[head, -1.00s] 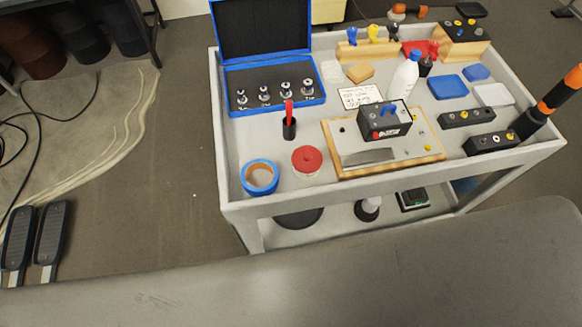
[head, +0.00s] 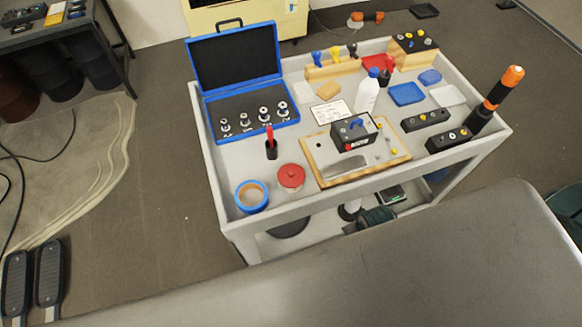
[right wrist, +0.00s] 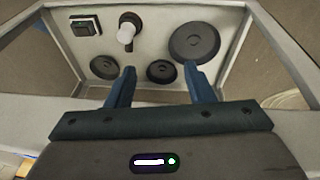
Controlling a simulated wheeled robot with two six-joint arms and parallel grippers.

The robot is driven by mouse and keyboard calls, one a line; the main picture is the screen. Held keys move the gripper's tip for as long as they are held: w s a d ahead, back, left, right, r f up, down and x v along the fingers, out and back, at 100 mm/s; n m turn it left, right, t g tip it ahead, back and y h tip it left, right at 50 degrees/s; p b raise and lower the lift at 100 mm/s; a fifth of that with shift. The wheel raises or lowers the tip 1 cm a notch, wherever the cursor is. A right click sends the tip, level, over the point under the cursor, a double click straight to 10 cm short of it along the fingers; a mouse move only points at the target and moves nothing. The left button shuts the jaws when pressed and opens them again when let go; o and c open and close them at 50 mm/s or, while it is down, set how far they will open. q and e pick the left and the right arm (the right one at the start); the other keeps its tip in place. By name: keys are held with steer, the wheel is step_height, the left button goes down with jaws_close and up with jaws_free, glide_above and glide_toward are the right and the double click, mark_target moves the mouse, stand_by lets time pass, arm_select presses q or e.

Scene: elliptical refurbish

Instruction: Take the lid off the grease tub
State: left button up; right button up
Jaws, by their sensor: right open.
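The grease tub (head: 291,183) is a small round tub with a red lid (head: 291,174) on it. It stands on the cart top near the front left edge, right of a blue tape roll (head: 252,196). My right gripper (right wrist: 159,72) is open and empty in the right wrist view, with the cart's lower shelf beyond its fingers. A dark teal part, seemingly this gripper (head: 376,218), shows low at the cart's front in the head view, apart from the tub. My left gripper is not in view.
The grey cart (head: 228,203) has a raised rim. Behind the tub stand a black holder with a red item (head: 271,146) and an open blue case (head: 240,90). A wooden board (head: 398,157) lies right of the tub. The lower shelf (right wrist: 225,18) holds several black round pieces.

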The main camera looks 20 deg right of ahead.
step_height(320, 180, up, 10)
steer(key=w+a+n+p, duration=0.1)
steer(key=w+n+p, duration=0.1)
steer(key=n+g+y+b, duration=0.1)
steer(key=n+g+y, duration=0.2)
steer(key=n, duration=1.4)
glide_toward(291, 171)
steer(key=shift+w+a+f, duration=0.15)
steer(key=shift+a+f, duration=0.2)
steer(key=shift+a, duration=0.05)
steer(key=shift+f, duration=0.2)
steer(key=shift+a+f+p, duration=0.2)
steer(key=shift+f+p, duration=0.25)
steer(key=shift+f, duration=0.45)
steer(key=f+p, duration=0.1)
steer(key=f, duration=0.2)
steer(key=f+p, duration=0.1)
steer(key=shift+s+a+f+p, duration=0.15)
steer(key=shift+s+f+p, duration=0.15)
steer(key=shift+f+p, duration=0.05)
steer(key=shift+f, duration=0.4)
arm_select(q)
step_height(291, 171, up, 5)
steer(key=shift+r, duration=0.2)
